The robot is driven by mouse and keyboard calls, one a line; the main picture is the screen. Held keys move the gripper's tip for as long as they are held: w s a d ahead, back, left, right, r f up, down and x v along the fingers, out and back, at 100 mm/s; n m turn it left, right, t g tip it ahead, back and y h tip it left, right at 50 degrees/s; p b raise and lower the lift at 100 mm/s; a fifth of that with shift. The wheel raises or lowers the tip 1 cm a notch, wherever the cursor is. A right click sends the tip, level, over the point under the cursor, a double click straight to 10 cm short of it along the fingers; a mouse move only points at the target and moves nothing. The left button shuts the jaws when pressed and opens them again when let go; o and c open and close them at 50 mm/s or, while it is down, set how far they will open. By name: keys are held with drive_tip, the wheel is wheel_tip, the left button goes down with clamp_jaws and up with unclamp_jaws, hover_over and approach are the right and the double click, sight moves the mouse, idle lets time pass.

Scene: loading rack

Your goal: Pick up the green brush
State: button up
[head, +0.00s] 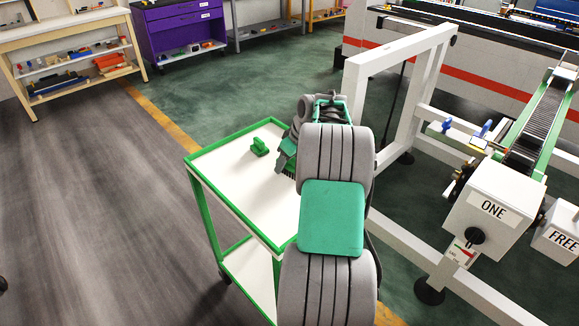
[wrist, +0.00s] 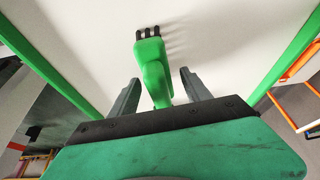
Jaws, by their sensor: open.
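The green brush (head: 260,147) lies on the white top of a green-edged cart (head: 229,134), near its far left part in the head view. In the wrist view the brush (wrist: 153,68) lies with its dark bristles at the far end and its body pointing toward me. My gripper (wrist: 161,87) is open, with one grey finger on each side of the brush's near end; I cannot tell whether they touch it. In the head view my gripper (head: 287,158) is over the cart to the right of the brush, partly hidden by my arm.
A white frame (head: 358,95) and a conveyor with a box marked ONE (head: 490,205) stand right of the cart. A purple cabinet (head: 180,25) and a shelf of tools (head: 70,50) stand at the back.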

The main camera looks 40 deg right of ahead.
drive_tip(key=shift+c, duration=0.5)
clamp_jaws()
drive_tip(key=shift+r, duration=0.15)
drive_tip(key=shift+r, duration=0.35)
drive_tip(key=v, duration=0.2)
drive_tip(key=shift+w+r+b, duration=0.15)
drive_tip(key=shift+r+b, duration=0.15)
drive_tip(key=shift+r, duration=0.15)
drive_tip(key=s+r, duration=0.2)
drive_tip(key=r, duration=0.1)
drive_tip(key=s+r, duration=0.1)
drive_tip(key=s, duration=0.1)
drive_tip(key=shift+a+r, duration=0.25)
drive_tip(key=shift+r, duration=0.1)
drive_tip(key=s+a+r, duration=0.1)
drive_tip(key=s+r, duration=0.3)
drive_tip(key=s, duration=0.5)
drive_tip(key=shift+s+a+r+b, duration=0.25)
drive_tip(key=shift+r+b, duration=0.05)
drive_tip(key=shift+b, duration=0.15)
